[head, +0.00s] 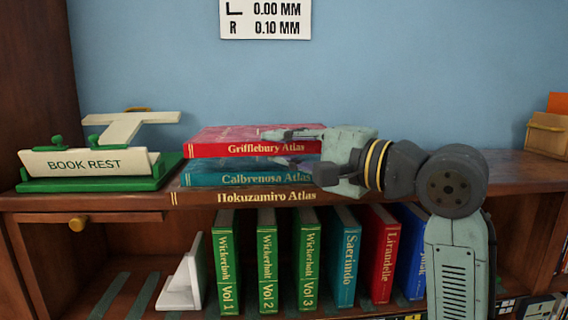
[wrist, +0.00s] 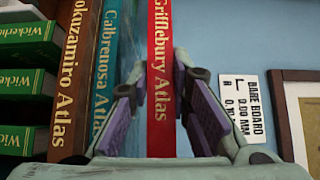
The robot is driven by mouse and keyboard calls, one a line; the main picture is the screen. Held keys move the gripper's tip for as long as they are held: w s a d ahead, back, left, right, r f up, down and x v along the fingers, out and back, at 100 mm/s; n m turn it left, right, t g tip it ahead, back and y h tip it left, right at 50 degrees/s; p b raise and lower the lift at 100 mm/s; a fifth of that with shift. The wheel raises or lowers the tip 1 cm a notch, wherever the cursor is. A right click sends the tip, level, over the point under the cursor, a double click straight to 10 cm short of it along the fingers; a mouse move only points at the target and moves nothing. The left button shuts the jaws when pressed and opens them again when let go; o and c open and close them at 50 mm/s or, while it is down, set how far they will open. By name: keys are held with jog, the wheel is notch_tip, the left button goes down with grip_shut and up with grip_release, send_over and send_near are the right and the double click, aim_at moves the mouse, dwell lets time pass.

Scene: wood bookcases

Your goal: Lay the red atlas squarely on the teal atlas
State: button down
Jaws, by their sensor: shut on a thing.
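The red Grifflebury Atlas (head: 215,149) lies flat above the teal Calbrenosa Atlas (head: 215,177), with its spine facing me. The spines run roughly parallel, and the left ends are nearly in line. My gripper (head: 292,148) reaches in from the right and is shut on the red atlas, one finger above and one below. In the wrist view the red atlas (wrist: 160,80) stands between the two finger pads, and a pale band separates it from the teal atlas (wrist: 107,65). I cannot tell whether the two covers touch. The gripper hides their right ends.
The brown Hokuzamiro Atlas (head: 245,196) lies under the teal one. A green book rest (head: 90,170) stands left. Several upright books (head: 267,260) fill the shelf below. A wall sign (head: 265,18) reads L 0.00, R 0.10 MM. Shelf-top right of my arm is clear up to a wooden box (head: 546,138).

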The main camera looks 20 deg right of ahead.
jog(key=shift+f+p, duration=0.3)
jog(key=shift+f, duration=1.35)
jog(key=c, duration=1.8)
grip_release()
jog(key=shift+f, duration=0.1)
jog(key=shift+s+d, duration=0.1)
jog(key=b+v, duration=0.2)
jog(key=v, duration=0.9)
jog(key=shift+s+d, duration=0.2)
jog(key=shift+s, duration=0.2)
